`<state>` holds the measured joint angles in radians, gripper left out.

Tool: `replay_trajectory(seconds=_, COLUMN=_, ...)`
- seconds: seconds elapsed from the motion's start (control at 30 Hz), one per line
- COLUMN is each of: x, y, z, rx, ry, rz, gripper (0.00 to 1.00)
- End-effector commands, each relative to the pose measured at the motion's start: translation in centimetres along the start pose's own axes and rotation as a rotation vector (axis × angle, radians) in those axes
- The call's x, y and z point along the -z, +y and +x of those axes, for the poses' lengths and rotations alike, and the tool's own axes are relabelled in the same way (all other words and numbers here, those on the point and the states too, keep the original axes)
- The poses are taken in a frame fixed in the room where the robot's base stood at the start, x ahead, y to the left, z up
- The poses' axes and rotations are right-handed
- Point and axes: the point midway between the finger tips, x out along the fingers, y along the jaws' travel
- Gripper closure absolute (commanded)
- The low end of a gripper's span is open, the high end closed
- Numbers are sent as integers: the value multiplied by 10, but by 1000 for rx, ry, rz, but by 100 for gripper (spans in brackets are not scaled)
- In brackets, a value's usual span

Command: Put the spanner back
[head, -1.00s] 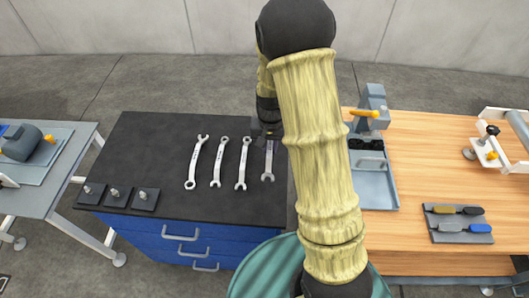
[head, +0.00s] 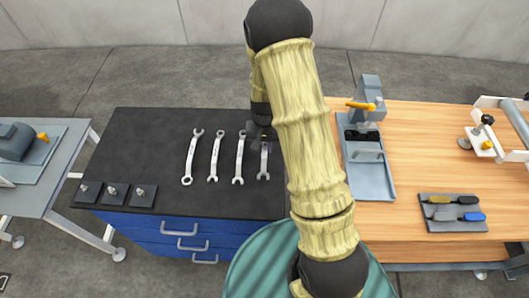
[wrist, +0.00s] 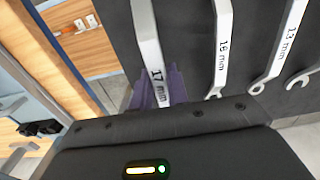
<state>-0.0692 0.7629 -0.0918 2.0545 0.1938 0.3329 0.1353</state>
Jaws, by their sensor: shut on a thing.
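My gripper (head: 263,138) is over the dark top of the blue drawer cabinet, at the right end of a row of spanners. Its purple fingers (wrist: 160,88) are shut on the spanner marked 17 mm (wrist: 147,35). That spanner (head: 264,162) is silver and lies in line with the others in the head view, its near end toward me. My gripper hides its far end there. I cannot tell whether it touches the top. The other silver spanners (head: 240,160) (head: 215,158) (head: 191,158) lie side by side to its left.
Several small dark blocks with pegs (head: 112,194) stand at the cabinet's front left. A wooden bench (head: 420,150) on the right carries a grey tray (head: 370,180) and a tool holder (head: 455,213). A grey table (head: 50,185) stands left.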

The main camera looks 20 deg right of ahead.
Motion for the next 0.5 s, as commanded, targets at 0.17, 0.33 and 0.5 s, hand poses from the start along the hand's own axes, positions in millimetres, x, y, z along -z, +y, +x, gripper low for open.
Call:
replay_trajectory(seconds=0.17, x=1, y=0, z=2, rx=1, ry=2, rz=0, gripper=100)
replay_trajectory(seconds=0.33, x=1, y=0, z=3, rx=1, ry=1, rz=0, gripper=100)
replay_trajectory(seconds=0.5, x=0, y=0, z=18, rx=0, ry=-2, rz=1, gripper=100)
